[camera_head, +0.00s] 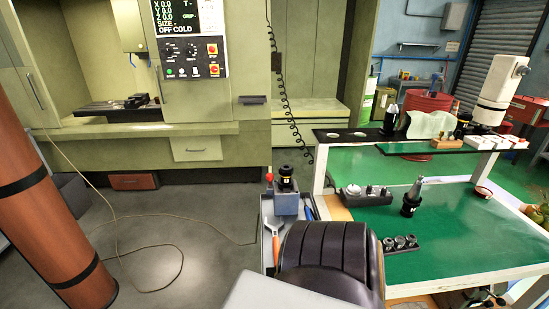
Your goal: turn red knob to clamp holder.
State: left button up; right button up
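The small red knob (269,177) stands upright at the left side of a blue-grey clamp block (286,203). A black tool holder (286,180) with a yellow mark sits upright in the top of this block. Nothing touches the knob or the holder. How tightly the holder is clamped cannot be seen. Neither of my grippers can be made out in the head view.
The block stands on a grey tray (266,232) with an orange-handled tool (273,240). A black ribbed shape (325,255) is close in front. At right, a green-topped cart (455,235) carries another holder (411,198) and small parts. Grey floor is open at left.

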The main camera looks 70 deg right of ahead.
aim_at(269, 176)
jog(key=i+z, duration=0.15)
jog(key=z, duration=0.3)
jog(key=i+j+z, duration=0.1)
jog(key=z, duration=0.4)
jog(key=i+j+z, duration=0.1)
jog(key=z, duration=0.35)
jog(key=j+z, duration=0.25)
jog(key=z, duration=0.25)
jog(key=i+j+z, duration=0.1)
jog(key=z, duration=0.35)
jog(key=j+z, duration=0.35)
jog(key=k+j+z, duration=0.1)
jog(key=z, duration=0.25)
jog(key=j+z, duration=0.2)
jog(key=z, duration=0.2)
jog(key=k+l, duration=0.05)
